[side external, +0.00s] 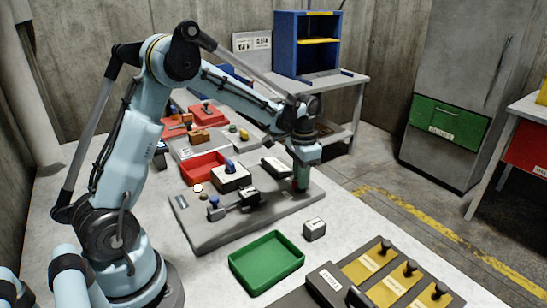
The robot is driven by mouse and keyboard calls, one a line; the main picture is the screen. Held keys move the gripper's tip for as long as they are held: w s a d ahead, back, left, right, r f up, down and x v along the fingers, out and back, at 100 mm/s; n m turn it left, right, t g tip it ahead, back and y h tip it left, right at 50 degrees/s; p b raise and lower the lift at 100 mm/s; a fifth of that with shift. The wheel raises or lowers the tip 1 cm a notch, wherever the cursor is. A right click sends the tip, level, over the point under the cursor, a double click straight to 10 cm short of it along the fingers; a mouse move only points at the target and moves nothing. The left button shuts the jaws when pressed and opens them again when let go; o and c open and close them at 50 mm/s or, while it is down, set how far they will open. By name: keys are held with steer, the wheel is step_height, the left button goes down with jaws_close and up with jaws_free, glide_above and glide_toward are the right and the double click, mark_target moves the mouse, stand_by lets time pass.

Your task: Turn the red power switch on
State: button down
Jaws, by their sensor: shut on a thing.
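My gripper (301,179) points straight down at the right end of a grey board (210,236). It is shut on a small upright part with red on it, which I take to be the red power switch (296,184). The fingers hide most of this part, and I cannot tell whether it is on or off. A dark green patch shows beside the red.
A green tray (266,262) and a small grey block (314,229) lie in front. Yellow panels (390,278) stand front right.

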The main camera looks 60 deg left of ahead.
steer(key=shift+n, duration=0.8)
steer(key=c, duration=1.1)
jaws_free()
steer(key=shift+c, duration=0.2)
steer(key=shift+r, duration=0.15)
step_height(320, 180, up, 12)
steer(key=s+d+f+t, duration=0.2)
steer(key=s+d+t, duration=0.5)
steer(key=s, duration=0.8)
steer(key=shift+d+f, duration=0.15)
steer(key=shift+d, duration=1.1)
